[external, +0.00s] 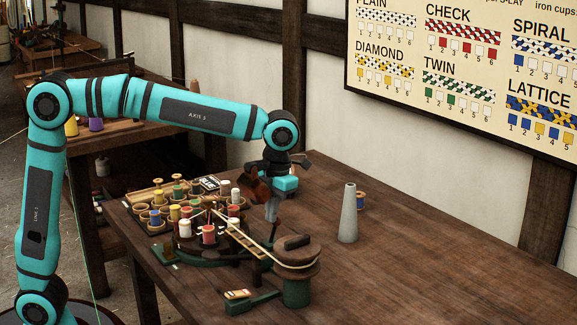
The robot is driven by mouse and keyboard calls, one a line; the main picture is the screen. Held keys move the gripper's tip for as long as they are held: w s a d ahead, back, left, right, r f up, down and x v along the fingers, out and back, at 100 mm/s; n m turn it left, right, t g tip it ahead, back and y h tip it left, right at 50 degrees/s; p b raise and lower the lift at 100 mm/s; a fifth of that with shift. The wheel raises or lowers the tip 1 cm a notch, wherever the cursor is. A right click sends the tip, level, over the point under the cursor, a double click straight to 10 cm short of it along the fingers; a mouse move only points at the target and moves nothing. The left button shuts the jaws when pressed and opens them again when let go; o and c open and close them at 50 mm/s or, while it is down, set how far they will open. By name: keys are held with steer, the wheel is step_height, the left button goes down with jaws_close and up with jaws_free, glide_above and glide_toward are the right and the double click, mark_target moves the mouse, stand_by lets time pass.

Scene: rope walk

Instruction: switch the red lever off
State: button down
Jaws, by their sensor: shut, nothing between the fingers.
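My gripper (271,212) points down over the table, with its fingers together and empty. It is above and behind the braiding machine (210,258), close to the machine's right side. No red lever shows clearly. A small green block (252,302) at the machine's front carries a small red and pale piece (237,294), which may be the lever; its position is too small to read. My gripper is well above and behind this block, apart from it.
A green drum with a brown top (296,290) stands right of the machine. A grey cone (348,215) and a blue spool (361,201) stand farther right. Trays of coloured spools (156,217) crowd the left. The table's right side (450,260) is clear.

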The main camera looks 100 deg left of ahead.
steer(key=shift+w+a, duration=0.2)
steer(key=shift+a, duration=0.15)
stand_by(0.4)
steer(key=shift+w+a+r, duration=0.1)
steer(key=shift+w+r, duration=0.05)
steer(key=shift+r, duration=0.05)
step_height(320, 180, up, 9)
steer(key=w+a, duration=0.1)
steer(key=w, duration=0.1)
steer(key=shift+w+a, duration=0.15)
steer(key=shift+r, duration=0.15)
stand_by(0.3)
